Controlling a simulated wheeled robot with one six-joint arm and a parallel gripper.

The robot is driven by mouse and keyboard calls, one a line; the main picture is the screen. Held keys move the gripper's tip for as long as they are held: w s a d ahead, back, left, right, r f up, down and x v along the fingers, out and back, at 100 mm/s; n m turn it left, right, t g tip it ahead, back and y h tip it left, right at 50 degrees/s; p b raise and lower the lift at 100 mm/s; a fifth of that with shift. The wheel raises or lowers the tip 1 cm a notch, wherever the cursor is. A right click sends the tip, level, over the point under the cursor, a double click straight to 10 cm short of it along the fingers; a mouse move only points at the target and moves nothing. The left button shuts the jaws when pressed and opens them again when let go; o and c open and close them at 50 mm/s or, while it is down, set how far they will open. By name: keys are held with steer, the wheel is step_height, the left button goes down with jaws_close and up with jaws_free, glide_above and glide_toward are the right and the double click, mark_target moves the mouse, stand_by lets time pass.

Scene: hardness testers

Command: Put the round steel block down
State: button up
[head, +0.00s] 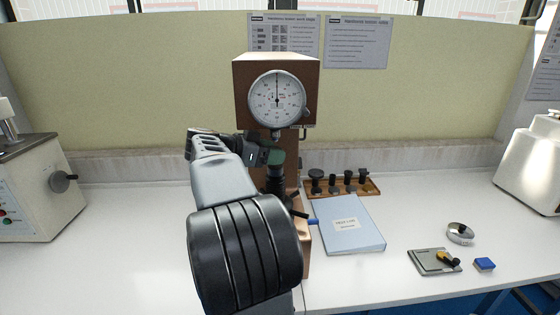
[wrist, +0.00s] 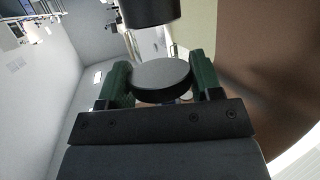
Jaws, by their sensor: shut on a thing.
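My gripper (wrist: 161,80) has its two green fingers shut on the round steel block (wrist: 160,74), a disc with a flat grey face and a dark rim. A black cylinder (wrist: 151,10) shows close beyond the block in the wrist view; I cannot tell whether they touch. In the head view my gripper (head: 277,156) is in front of the brown hardness tester (head: 243,84), below its dial (head: 277,98) and above a dark post (head: 274,182). The block is hidden or too small to make out there.
A wooden tray (head: 369,188) with several dark fittings stands behind a light-blue folder (head: 347,225). Other machines stand at both sides. The white table is clear at left.

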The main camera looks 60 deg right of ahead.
steer(key=shift+s+d, duration=0.3)
steer(key=shift+d, duration=0.15)
steer(key=shift+s+d, duration=0.35)
steer(key=shift+d, duration=0.2)
steer(key=shift+f+p, duration=0.4)
steer(key=shift+f, duration=1.1)
steer(key=shift+f, duration=0.2)
steer(key=o, duration=1.2)
steer(key=shift+f, duration=0.1)
steer(key=shift+f+b, duration=0.2)
steer(key=shift+b, duration=0.6)
